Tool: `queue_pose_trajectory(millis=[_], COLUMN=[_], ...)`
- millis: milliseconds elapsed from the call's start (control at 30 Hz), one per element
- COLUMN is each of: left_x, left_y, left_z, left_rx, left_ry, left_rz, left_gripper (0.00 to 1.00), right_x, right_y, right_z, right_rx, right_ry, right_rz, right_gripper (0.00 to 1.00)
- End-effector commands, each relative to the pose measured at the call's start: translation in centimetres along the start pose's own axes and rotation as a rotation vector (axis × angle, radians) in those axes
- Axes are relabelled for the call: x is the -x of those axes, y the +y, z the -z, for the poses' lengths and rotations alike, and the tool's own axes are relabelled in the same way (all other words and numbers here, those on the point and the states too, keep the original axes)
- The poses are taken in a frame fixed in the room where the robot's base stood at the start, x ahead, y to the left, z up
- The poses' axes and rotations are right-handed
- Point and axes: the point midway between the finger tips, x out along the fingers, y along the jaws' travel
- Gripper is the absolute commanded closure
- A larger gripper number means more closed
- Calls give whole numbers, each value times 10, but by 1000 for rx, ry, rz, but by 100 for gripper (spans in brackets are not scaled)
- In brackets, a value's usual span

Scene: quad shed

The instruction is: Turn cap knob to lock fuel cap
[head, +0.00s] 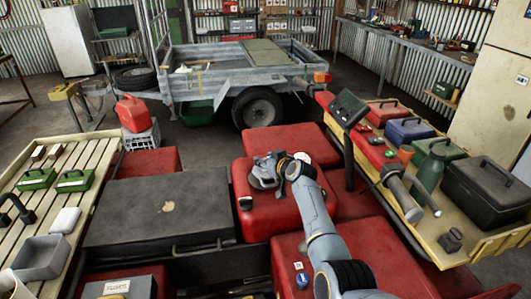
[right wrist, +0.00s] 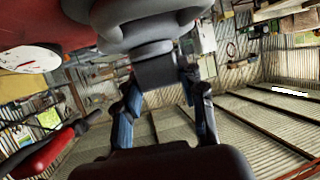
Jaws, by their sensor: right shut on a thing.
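The grey fuel cap (head: 257,182) sits on top of the red quad body, mostly hidden behind my gripper in the head view. In the right wrist view the dark round cap (right wrist: 150,38) fills the top, with its block-like knob (right wrist: 157,72) sticking out. My right gripper (right wrist: 160,82) has its two fingers on either side of this knob and is shut on it. In the head view the right gripper (head: 268,168) is at the cap, its arm coming from the lower right. My left gripper is not seen.
A white dial gauge (head: 302,157) lies beside the cap; it also shows in the wrist view (right wrist: 30,57). A black case (head: 160,212) is on the left. A rack with toolboxes and a green bottle (head: 430,170) is on the right. A trailer (head: 240,75) stands behind.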

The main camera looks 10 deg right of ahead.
Motion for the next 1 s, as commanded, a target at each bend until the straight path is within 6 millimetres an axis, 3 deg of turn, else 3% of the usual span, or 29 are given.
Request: queue_pose_trajectory(millis=[33, 300, 1000], left_x=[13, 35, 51], left_y=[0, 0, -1], left_z=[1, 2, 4], left_rx=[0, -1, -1], left_ry=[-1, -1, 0], left_rz=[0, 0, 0], left_gripper=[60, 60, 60], right_x=[2, 1, 0], right_y=[-2, -2, -1], right_z=[5, 3, 0], right_rx=[-9, -59, -113], right_ry=[-3, -1, -2], right_rz=[-24, -137, -268], right_gripper=[92, 92, 92])
